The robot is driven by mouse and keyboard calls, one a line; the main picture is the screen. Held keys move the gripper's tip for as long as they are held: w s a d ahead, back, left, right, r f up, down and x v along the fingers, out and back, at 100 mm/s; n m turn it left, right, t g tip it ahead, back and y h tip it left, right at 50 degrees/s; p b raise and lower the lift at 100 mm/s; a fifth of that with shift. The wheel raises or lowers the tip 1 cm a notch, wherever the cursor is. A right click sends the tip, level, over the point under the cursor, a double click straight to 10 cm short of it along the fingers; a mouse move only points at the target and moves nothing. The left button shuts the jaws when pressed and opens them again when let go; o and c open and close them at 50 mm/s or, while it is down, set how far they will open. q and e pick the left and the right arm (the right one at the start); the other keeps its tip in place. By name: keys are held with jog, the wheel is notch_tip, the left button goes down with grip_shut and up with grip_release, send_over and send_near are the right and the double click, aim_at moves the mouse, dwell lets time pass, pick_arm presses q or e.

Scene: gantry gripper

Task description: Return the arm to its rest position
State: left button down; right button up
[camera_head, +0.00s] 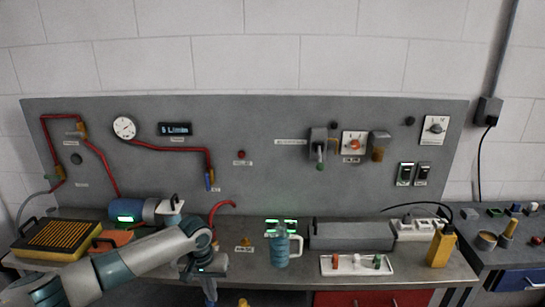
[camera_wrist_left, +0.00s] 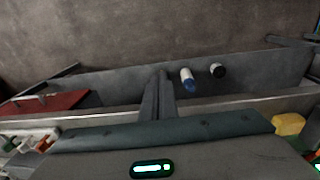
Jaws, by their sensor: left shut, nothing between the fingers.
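My left arm (camera_head: 140,254) reaches in from the lower left, in front of the bench. My left gripper (camera_head: 209,293) hangs downward at the bench's front edge, left of the middle. In the left wrist view the two dark fingers of my left gripper (camera_wrist_left: 159,82) lie together, shut, with nothing held. Below the fingers, the wrist view shows an open grey space holding a white and blue item (camera_wrist_left: 187,80) and a dark, white-ended item (camera_wrist_left: 217,71). My right gripper shows in neither view.
The bench (camera_head: 340,286) carries a yellow-and-black box (camera_head: 58,238), a blue cylinder device (camera_head: 135,211), a teal cylinder (camera_head: 280,249), a white tray (camera_head: 356,272) with small parts, and a yellow block (camera_head: 441,248). A red drawer (camera_head: 372,299) is below. A grey panel (camera_head: 270,190) stands behind.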

pick_arm(q)
jog(key=s+f+t+h+b, duration=0.1)
jog(key=s+f+b, duration=0.15)
jog(key=f, duration=1.25)
jog(key=s+f+t+h+b, duration=0.1)
jog(key=s+f+b, duration=0.15)
jog(key=f, duration=1.15)
jog(key=s+a+f+b, duration=0.2)
jog(key=s+f, duration=0.5)
jog(key=f, duration=0.5)
jog(key=s+a+f+y+b, duration=0.1)
jog(key=s+a+f, duration=0.1)
jog(key=s+f, duration=0.75)
jog(key=s+a+f+y+b, duration=0.1)
jog(key=s+a+f+b, duration=0.1)
jog(key=s+f, duration=0.8)
jog(key=s+a+f+m+b, duration=0.1)
jog(key=s+f, duration=0.1)
jog(key=s, duration=1.2)
jog(key=s+f+m+g+b, duration=0.1)
jog(key=s+f, duration=0.1)
jog(key=s, duration=1.3)
jog(key=shift+a+y, duration=0.3)
jog(key=shift+a, duration=0.1)
jog(key=shift+s, duration=0.2)
